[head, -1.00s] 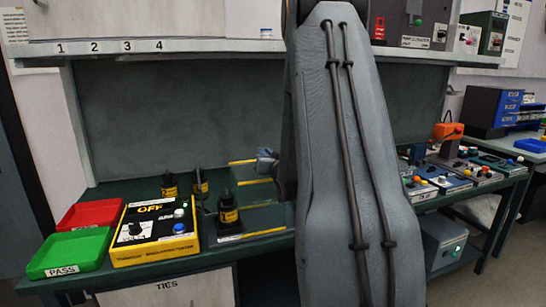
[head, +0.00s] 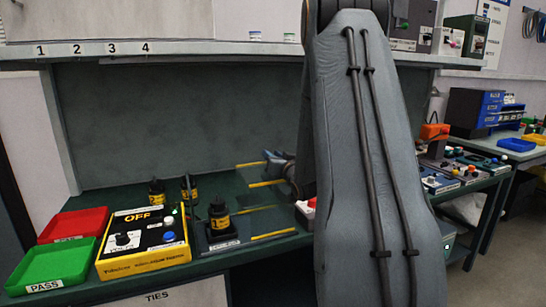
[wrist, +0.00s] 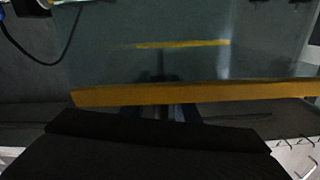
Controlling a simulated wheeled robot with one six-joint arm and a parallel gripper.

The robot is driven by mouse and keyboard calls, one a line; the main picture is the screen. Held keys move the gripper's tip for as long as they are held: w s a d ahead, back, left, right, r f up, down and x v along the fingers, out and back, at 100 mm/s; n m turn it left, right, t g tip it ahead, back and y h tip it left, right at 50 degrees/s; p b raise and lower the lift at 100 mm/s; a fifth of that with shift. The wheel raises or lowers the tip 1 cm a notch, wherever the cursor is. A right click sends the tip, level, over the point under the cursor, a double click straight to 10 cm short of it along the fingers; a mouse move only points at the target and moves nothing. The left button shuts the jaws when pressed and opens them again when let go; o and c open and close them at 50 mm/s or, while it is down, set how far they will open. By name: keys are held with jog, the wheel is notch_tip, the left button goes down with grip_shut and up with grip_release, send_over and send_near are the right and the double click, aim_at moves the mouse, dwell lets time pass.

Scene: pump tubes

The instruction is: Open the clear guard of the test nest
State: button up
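The test nest area, with several yellow strips (head: 273,234), lies on the green bench, partly hidden behind my arm. The clear guard is hard to make out in the head view. The wrist view shows a see-through pane (wrist: 110,70) with a yellow bar (wrist: 190,94) along its near edge. My gripper (head: 278,160) is beside the upper yellow strips in the head view. The guard's angle cannot be told.
A yellow tester box (head: 143,245) marked OFF, a green PASS tray (head: 45,270) and a red tray (head: 72,225) stand left. A white and red item (head: 307,207) shows beside my arm. A shelf (head: 200,48) runs above.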

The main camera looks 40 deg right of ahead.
jog(key=b+v, duration=0.1)
jog(key=v, duration=0.7)
jog(key=shift+b, duration=0.3)
dwell(0.3)
